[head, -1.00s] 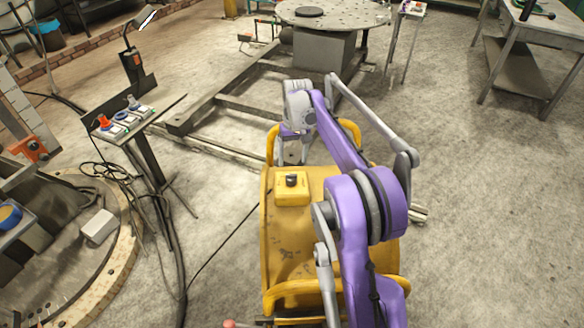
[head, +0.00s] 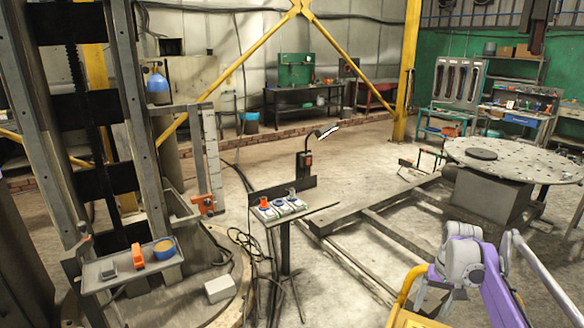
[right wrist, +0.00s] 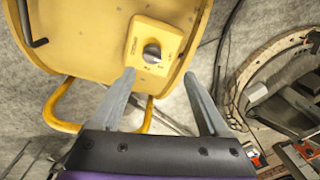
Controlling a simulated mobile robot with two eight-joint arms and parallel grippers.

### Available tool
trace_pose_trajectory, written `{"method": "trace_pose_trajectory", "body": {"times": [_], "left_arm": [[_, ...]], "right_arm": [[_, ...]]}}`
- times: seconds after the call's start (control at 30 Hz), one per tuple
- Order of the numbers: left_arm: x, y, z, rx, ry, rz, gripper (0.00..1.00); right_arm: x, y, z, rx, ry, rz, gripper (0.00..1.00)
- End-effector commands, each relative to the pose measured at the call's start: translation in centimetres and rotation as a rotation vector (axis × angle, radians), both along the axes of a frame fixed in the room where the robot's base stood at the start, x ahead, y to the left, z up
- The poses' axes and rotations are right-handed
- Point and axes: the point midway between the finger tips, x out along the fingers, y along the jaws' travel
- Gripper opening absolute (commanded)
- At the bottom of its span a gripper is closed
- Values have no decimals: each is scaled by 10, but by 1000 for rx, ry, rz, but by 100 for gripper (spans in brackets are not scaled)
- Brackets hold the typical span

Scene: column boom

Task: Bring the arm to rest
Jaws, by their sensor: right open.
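My right arm, purple and grey, comes in at the lower right of the head view. Beyond the fingertips lies a yellow surface with a dark round knob on a yellow block; I cannot tell the exact gap. My left arm and gripper are not in view.
A stand with coloured buttons (head: 281,207) is at the centre, cables beside it. A tall column (head: 124,70) with a small tray (head: 115,278) is at left. A round perforated table (head: 520,158) and floor rails (head: 375,222) are at right. Floor between is partly clear.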

Motion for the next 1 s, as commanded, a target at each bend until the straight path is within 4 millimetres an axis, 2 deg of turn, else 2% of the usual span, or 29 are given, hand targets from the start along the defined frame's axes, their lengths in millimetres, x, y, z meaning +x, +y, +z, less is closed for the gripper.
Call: {"method": "trace_pose_trajectory", "body": {"times": [0.1,0.27,0.5,0.7,0.8,1.0], "left_arm": [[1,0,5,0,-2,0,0],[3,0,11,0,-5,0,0],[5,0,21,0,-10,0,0],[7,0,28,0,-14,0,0],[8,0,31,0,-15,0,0],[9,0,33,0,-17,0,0]], "right_arm": [[-19,42,17,-22,-41,46,78],[-59,99,31,-59,-117,117,78],[-135,170,26,-100,-239,222,78],[-202,212,1,-121,-342,307,78],[-226,224,-14,-126,-384,338,78],[-250,234,-32,-130,-427,368,78]]}}
